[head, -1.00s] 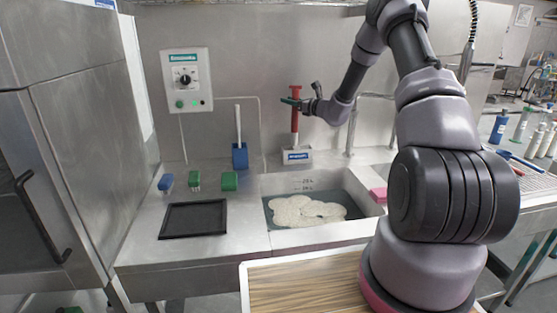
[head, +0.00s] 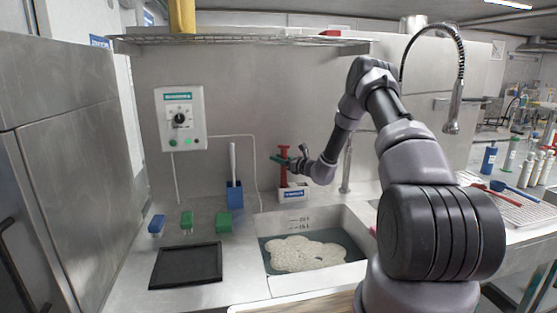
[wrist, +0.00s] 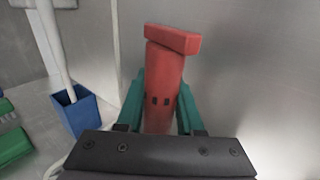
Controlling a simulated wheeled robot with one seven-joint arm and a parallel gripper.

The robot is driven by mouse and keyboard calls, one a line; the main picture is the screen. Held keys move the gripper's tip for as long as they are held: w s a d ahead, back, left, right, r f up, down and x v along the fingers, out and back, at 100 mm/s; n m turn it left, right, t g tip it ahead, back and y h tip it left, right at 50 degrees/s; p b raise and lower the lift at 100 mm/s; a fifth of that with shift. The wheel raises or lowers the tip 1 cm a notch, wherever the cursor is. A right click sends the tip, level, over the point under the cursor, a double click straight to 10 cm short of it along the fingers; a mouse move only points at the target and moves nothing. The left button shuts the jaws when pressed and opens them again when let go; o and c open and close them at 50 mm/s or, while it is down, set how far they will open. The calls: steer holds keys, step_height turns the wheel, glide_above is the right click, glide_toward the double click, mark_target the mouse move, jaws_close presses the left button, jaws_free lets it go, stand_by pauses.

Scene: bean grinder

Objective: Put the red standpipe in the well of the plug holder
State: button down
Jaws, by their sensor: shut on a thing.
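The red standpipe (head: 284,173) stands upright at the white plug holder (head: 293,193), which has a blue label and sits on the counter behind the sink. The pipe's lower part is hidden at the holder's top; it looks sunk into the well, but I cannot see its bottom end. My gripper (head: 285,160) is shut on the pipe's upper part, below its crosspiece. In the wrist view the red standpipe (wrist: 163,90) stands between the green fingers of my gripper (wrist: 160,102), with its wide red top above them. The plug holder is hidden in the wrist view.
The sink (head: 300,222) in front holds water and a pale mass. Left of the holder stand a blue holder with a white handle (head: 234,190), several small brushes (head: 187,222) and a black tray (head: 186,266). A steel wall is close behind; a shelf (head: 240,40) hangs above.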

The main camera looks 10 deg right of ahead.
steer(key=c, duration=0.5)
jaws_free()
steer(key=shift+f, duration=0.1)
steer(key=shift+c, duration=0.2)
